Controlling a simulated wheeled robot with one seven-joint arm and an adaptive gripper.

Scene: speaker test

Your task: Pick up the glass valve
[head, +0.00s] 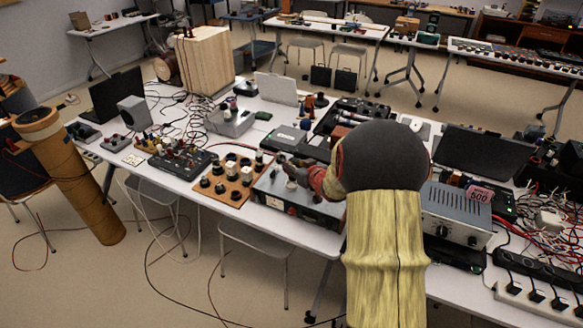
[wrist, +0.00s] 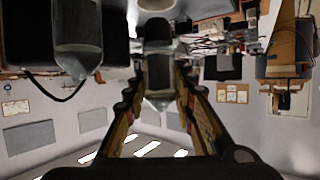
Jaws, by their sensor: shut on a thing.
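My gripper (head: 296,168) reaches over the grey metal box (head: 297,205) on the long white table in the head view. In the wrist view, which appears upside down, my gripper (wrist: 158,72) is shut with its fingers on either side of a glass valve (wrist: 158,82). The valve is clear with a dark upper part and a pointed end. A second, similar glass piece (wrist: 78,48) stands to the left in the wrist view, apart from the fingers. In the head view the held valve cannot be made out, being small and partly behind my gripper.
A wooden board with dark knobs (head: 232,178) lies left of the grey box. A grey amplifier (head: 456,213) stands to the right, near a tangle of cables (head: 545,225). A big brown cylinder (head: 72,185) leans at the left. The table is crowded.

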